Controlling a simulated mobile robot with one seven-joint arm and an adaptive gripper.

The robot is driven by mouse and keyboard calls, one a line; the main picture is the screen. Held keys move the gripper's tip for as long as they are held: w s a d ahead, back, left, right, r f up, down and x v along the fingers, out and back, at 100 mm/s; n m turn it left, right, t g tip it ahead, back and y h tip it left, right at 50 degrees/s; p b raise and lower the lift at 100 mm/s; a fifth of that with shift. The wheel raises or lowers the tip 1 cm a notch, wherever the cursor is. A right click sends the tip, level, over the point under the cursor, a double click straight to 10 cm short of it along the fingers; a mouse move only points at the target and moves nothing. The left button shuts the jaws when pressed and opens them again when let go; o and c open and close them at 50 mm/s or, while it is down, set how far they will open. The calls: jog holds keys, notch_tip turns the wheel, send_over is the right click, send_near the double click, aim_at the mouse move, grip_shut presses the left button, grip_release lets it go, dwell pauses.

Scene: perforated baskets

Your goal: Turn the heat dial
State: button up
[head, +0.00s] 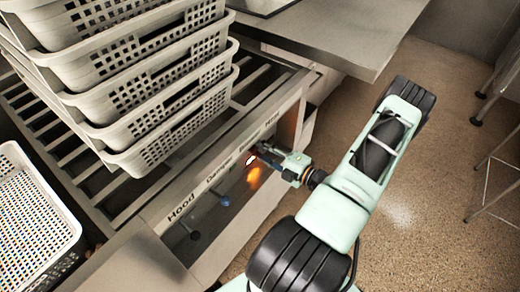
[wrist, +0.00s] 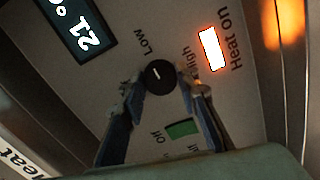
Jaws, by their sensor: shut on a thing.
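The heat dial (wrist: 160,77) is a round black knob with a white mark, set on a pale panel between the words Low and High in the wrist view. My gripper (wrist: 160,88) is shut on the dial, with one finger on each side of it. In the head view my gripper (head: 262,150) is at the front panel below the slatted counter, and the dial is hidden there. A lit "Heat on" lamp (wrist: 212,48) glows white-orange beside the dial. A dark display (wrist: 76,28) reads what looks like 21 degrees.
A green switch (wrist: 182,129) marked Off is between my fingers. Stacked white perforated baskets (head: 150,108) stand on the slatted counter (head: 62,138). Another basket (head: 58,262) is at left. A blue knob (head: 224,201) and a dark knob (head: 195,236) stick out from the front panel. Open floor lies right.

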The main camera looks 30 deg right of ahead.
dwell(0.3)
jog(key=o, duration=1.1)
jog(key=shift+o, duration=0.2)
jog(key=shift+s, duration=0.1)
jog(key=v, duration=1.1)
jog(key=shift+s+d, duration=0.2)
jog(key=shift+s, duration=0.2)
